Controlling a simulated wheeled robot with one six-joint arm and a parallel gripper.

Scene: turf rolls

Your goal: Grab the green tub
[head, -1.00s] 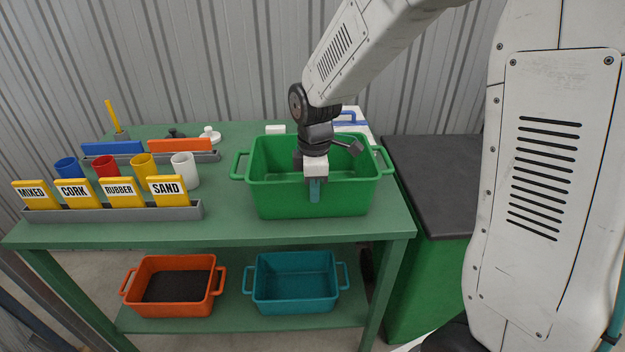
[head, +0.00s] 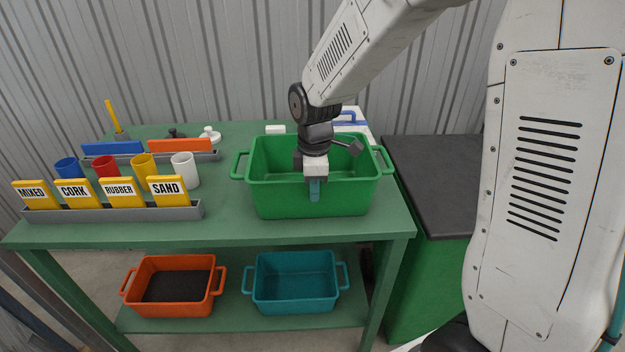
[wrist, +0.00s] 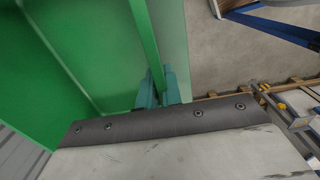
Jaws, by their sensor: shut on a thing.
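The green tub (head: 272,196) stands upright on the right part of the green bench top, with a handle at each end. My gripper (head: 314,190) points down at the middle of its near wall, and a teal finger shows on the outer face. In the wrist view, the two teal fingertips of my gripper (wrist: 162,88) are close together on either side of the tub's wall (wrist: 145,45), shut on it. The green tub's inside floor is partly hidden by my wrist.
An orange tub (head: 170,302) with dark contents and a teal tub (head: 296,285) sit on the lower shelf. A rack of yellow labelled cards (head: 120,210) and several cups are on the left. A dark-topped green cabinet (head: 430,185) stands right of the bench.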

